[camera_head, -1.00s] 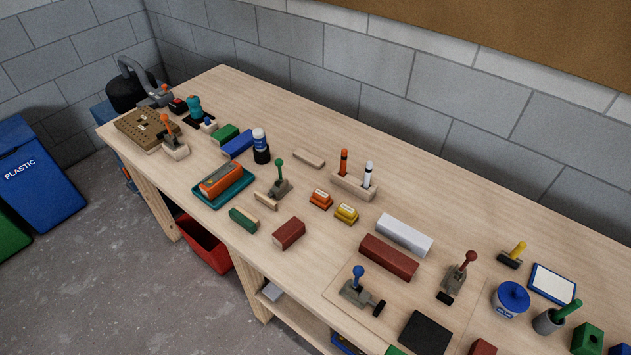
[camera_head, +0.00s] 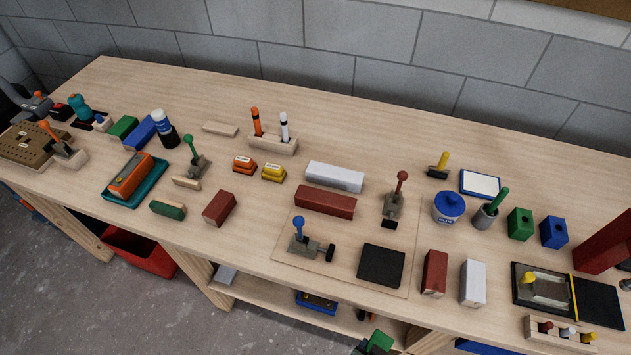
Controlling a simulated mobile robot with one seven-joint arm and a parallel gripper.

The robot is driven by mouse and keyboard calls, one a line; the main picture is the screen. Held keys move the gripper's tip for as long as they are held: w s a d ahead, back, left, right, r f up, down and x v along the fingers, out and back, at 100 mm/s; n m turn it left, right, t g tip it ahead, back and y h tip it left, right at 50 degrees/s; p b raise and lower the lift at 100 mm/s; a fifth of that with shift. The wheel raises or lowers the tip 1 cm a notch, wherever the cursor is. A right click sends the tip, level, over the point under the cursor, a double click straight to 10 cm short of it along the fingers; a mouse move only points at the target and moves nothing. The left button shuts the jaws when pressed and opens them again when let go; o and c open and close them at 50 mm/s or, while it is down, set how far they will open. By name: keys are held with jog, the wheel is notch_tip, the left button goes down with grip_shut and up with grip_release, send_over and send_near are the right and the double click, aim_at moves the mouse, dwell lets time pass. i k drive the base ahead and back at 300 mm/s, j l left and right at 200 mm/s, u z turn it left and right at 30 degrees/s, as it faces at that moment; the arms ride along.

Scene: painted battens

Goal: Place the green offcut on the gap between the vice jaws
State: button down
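A green block, which I take to be the green offcut (camera_head: 379,342), shows at the bottom edge of the head view, in front of the bench and below its front edge. My gripper (camera_head: 366,347) is a dark shape around it, mostly cut off by the frame, and appears shut on it. Its fingertips are hard to make out. I cannot clearly identify the vice or its jaws. A large red body (camera_head: 607,243) is cut off at the right edge. Another green block (camera_head: 168,209) lies at the front left of the bench, and a second (camera_head: 123,127) farther back.
The bench (camera_head: 370,120) is crowded. Red (camera_head: 325,201) and white (camera_head: 335,176) battens lie mid-bench near a blue-handled clamp (camera_head: 305,242) and a black pad (camera_head: 381,265). Red (camera_head: 435,273) and white (camera_head: 473,283) blocks lie right of the pad. The back strip is clear.

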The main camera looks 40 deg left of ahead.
aim_at(180, 196)
jog(key=k+j+z, duration=0.1)
jog(key=j, duration=0.3)
jog(key=k+j+z, duration=0.15)
jog(key=j, duration=0.2)
jog(key=j+z, duration=0.1)
jog(key=j, duration=0.3)
jog(key=k+j+z, duration=0.1)
jog(key=j, duration=0.25)
jog(key=k+j+z, duration=0.15)
jog(key=k+j, duration=0.1)
jog(key=j, duration=0.1)
